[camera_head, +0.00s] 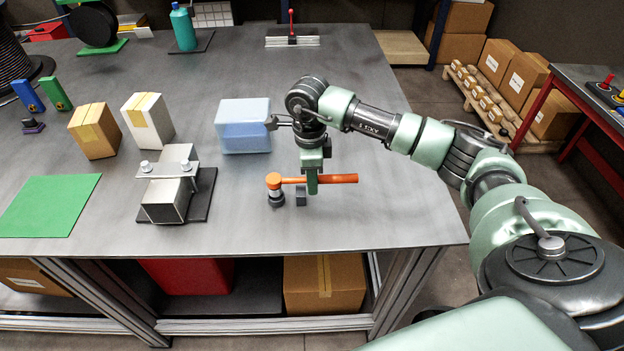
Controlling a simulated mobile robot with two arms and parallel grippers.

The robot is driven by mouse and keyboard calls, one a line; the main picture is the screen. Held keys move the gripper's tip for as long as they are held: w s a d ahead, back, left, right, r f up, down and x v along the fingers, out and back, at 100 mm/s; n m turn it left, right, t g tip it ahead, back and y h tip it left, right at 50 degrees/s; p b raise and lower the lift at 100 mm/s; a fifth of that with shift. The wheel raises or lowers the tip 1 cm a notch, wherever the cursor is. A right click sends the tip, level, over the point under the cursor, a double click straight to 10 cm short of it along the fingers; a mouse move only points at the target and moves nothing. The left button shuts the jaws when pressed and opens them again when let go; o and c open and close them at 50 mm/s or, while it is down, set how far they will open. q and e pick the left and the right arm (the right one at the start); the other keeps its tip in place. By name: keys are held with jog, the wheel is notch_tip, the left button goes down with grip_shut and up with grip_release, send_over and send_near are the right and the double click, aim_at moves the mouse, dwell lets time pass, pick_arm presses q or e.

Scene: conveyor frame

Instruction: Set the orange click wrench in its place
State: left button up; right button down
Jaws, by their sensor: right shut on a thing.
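The orange click wrench (340,179) lies level, its orange handle pointing right and its round head with a dark socket at the left end. My right gripper (312,186) is shut on the wrench's shaft, near the front right of the grey table (400,225). I cannot tell whether the wrench touches the table. My left gripper is not in view. The place for the wrench cannot be made out for certain.
A translucent blue box (243,125) stands behind and left of the wrench. A metal clamp fixture (170,185), a white carton (147,120), a brown carton (94,131) and a green mat (48,205) lie further left. The table's right part is clear.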

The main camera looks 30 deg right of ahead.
jog(key=shift+f, duration=0.15)
jog(key=shift+f+b, duration=1.2)
jog(key=shift+f, duration=0.05)
jog(key=shift+f, duration=0.1)
jog(key=c, duration=1.2)
grip_release()
notch_tip(320, 180, up, 7)
jog(key=shift+w+a+f+b, duration=0.1)
jog(key=shift+b, duration=0.95)
jog(key=shift+r, duration=0.55)
